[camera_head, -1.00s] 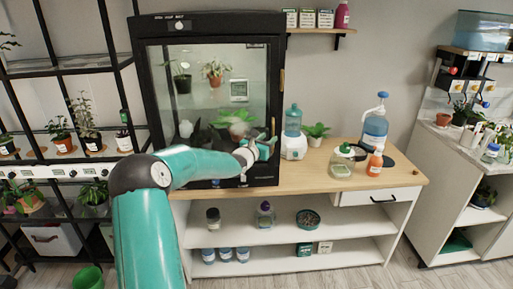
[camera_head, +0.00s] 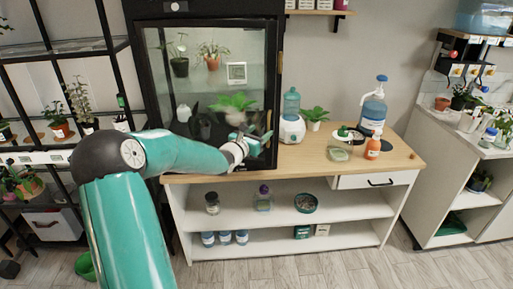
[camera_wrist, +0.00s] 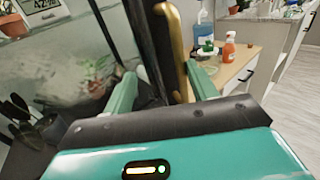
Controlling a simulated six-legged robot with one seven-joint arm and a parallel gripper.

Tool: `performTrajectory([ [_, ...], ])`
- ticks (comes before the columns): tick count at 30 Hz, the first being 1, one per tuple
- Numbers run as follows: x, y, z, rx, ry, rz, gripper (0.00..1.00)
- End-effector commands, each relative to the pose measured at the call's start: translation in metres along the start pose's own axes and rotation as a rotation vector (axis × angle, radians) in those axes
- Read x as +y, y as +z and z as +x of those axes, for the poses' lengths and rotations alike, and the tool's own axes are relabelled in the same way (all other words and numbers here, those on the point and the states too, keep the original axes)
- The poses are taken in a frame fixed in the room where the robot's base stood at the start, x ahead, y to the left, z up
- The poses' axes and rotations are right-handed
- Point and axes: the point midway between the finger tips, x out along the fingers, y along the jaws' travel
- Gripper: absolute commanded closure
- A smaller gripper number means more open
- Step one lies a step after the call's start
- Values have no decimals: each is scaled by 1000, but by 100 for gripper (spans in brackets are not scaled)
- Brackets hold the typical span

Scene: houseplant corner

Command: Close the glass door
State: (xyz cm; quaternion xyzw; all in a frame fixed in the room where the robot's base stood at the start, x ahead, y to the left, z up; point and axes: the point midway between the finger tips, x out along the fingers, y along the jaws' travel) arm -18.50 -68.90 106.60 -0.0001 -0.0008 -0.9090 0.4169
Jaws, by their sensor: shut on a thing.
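The glass door (camera_head: 212,84) is a large clear pane in a black frame, on the front of the dark plant cabinet. It looks nearly flush with the cabinet; I cannot tell whether a gap is left. Plants show through the glass. A brass handle (camera_wrist: 177,50) runs upright along the door's right edge in the wrist view. My gripper (camera_head: 250,141) is at the lower right of the door. In the wrist view, my gripper (camera_wrist: 163,88) has one teal finger on each side of the handle's lower part and is shut on it. The contact is partly hidden.
A black plant rack (camera_head: 95,48) stands left. Floor (camera_head: 330,268) in front is clear.

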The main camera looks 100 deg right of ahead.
Motion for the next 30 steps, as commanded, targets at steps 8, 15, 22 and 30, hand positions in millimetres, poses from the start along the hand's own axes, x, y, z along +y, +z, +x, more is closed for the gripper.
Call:
performTrajectory([
  [8, 5, 2, -19, -5, 27, 2, 68],
  [15, -4, 3, -31, -6, 26, 3, 75],
  [22, -12, 3, -43, -6, 26, 3, 75],
  [30, -22, 2, -57, -5, 26, 1, 75],
])
